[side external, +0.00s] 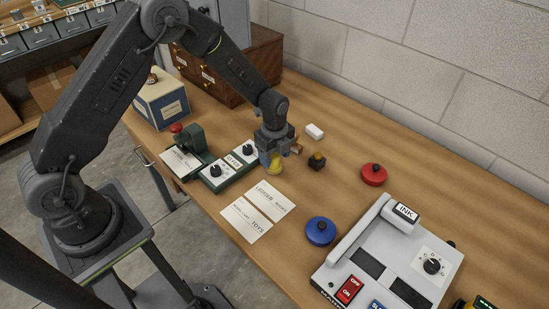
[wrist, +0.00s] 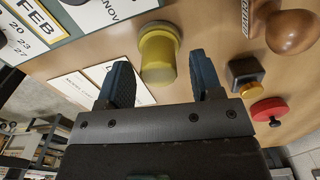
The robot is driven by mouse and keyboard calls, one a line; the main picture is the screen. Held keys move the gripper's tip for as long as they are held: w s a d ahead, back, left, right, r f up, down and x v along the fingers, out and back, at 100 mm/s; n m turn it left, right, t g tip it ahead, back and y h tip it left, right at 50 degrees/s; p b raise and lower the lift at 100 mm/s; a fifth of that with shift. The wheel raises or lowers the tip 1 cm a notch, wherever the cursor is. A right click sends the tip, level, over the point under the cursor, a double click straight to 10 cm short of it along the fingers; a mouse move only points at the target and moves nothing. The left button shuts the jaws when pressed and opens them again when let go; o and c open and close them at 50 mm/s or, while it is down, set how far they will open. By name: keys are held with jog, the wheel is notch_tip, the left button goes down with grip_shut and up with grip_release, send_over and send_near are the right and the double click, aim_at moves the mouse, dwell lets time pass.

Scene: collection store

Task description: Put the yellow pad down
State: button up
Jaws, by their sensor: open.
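The yellow pad (side external: 275,166) shows just under my gripper, partly hidden by it, in the side view. In the wrist view the yellow pad (wrist: 159,54) is a short yellow cylinder with a wider rim. It lies beyond my gripper's two blue-grey fingers, in line with the gap between them. My gripper (side external: 269,158) is open, low over the wooden table (side external: 300,237). In the wrist view clear space shows between each finger and the pad. I cannot tell exactly how the pad's underside meets the table.
White cards (side external: 258,207) lie in front of the pad. A green-edged dial board (side external: 218,178) is to the left. A small dark block with a yellow top (side external: 317,162), a red pad (side external: 374,175) and a blue pad (side external: 320,231) are to the right, near a pale machine (side external: 385,258).

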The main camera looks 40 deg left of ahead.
notch_tip(320, 180, up, 10)
notch_tip(320, 180, up, 9)
jog(key=n+t, duration=0.1)
jog(key=n, duration=0.3)
send_over(274, 156)
jog(key=s, duration=0.4)
jog(key=s+r+n+t, duration=0.2)
jog(key=s+r+n, duration=0.3)
jog(key=s, duration=0.5)
jog(key=s+r+n+t, duration=0.2)
jog(key=s+r+n, duration=0.4)
jog(key=s+n, duration=0.4)
jog(key=shift+s+a+n+t, duration=0.3)
jog(key=shift+s+a, duration=0.05)
jog(key=shift+s, duration=0.4)
